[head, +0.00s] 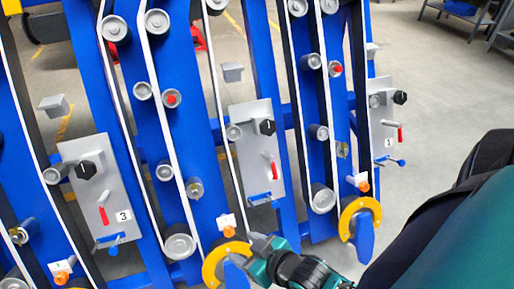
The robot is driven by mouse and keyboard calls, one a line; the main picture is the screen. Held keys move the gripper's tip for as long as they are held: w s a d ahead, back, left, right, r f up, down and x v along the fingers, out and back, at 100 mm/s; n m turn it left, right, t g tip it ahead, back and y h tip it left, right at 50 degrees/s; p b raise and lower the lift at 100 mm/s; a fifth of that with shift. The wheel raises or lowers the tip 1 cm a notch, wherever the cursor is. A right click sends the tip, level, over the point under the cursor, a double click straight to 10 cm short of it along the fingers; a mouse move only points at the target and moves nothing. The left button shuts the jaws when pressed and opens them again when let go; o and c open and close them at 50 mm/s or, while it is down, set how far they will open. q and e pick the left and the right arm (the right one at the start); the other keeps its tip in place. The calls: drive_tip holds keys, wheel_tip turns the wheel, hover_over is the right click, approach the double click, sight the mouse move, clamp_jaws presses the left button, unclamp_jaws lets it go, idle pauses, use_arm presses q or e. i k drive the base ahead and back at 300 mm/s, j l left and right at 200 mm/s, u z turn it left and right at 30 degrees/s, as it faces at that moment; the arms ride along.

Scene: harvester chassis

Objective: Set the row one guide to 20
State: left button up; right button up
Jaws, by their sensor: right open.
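A grey plate marked 1 (385,115) stands at the right, with a black knob (400,97), a red lever (400,133) and a blue handle (390,161). Below it are an orange knob (363,186) with a white tag and a yellow ring (347,222) around a blue pointed part (364,238). No scale figures are readable, and I cannot tell which part is the guide. My right gripper (246,250) is open, low in the middle, beside or in front of another yellow ring (211,268). Contact is unclear. My left gripper is out of view.
Other grey plates stand in the middle (252,150) and at the left, marked 3 (90,180). Tall blue frames (180,110) with rollers and white belts stand between them. The grey floor (440,85) is clear at the right, with a bench (455,15) at the back.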

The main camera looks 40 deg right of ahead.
sight(400, 163)
drive_tip(key=z, duration=1.35)
